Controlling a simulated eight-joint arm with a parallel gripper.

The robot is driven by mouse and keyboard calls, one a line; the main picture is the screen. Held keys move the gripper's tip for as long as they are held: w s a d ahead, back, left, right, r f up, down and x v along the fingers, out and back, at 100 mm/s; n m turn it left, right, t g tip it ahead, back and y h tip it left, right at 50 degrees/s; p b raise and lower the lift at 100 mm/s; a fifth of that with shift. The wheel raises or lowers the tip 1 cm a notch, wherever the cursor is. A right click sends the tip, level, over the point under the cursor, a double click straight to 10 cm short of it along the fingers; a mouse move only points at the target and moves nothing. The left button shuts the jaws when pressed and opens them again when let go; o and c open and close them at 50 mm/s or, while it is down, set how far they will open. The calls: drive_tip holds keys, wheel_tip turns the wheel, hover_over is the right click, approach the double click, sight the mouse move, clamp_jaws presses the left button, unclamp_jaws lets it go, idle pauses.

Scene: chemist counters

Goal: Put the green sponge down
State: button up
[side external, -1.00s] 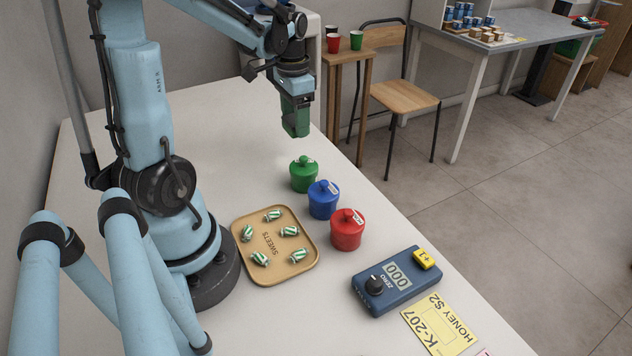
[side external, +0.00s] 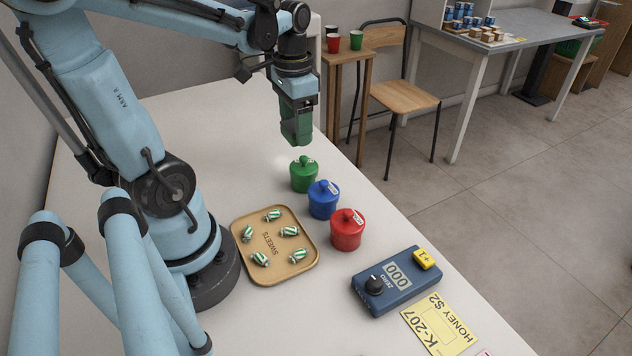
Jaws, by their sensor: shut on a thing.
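The green sponge (side external: 296,127) is a dark green block hanging upright under my gripper (side external: 297,103). My gripper is shut on its upper part, pointing down. The sponge is held above the white counter (side external: 215,125), near its far right edge, and appears behind the green lidded jar (side external: 304,174) in the picture. Its lower end looks clear of the counter, but the exact height is hard to tell.
A blue jar (side external: 323,199) and a red jar (side external: 347,230) line up with the green jar. A sweets tray (side external: 239,271), a blue counter device (side external: 388,281) and a yellow card (side external: 440,322) lie nearer. The counter left of the sponge is clear.

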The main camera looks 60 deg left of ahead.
drive_tip(key=s+d, duration=0.8)
drive_tip(key=d, duration=0.1)
hover_over(244, 194)
wheel_tip(244, 194, down, 7)
drive_tip(key=shift+f, duration=2.1)
drive_tip(key=shift+w+f, duration=0.1)
drive_tip(key=o, duration=1.1)
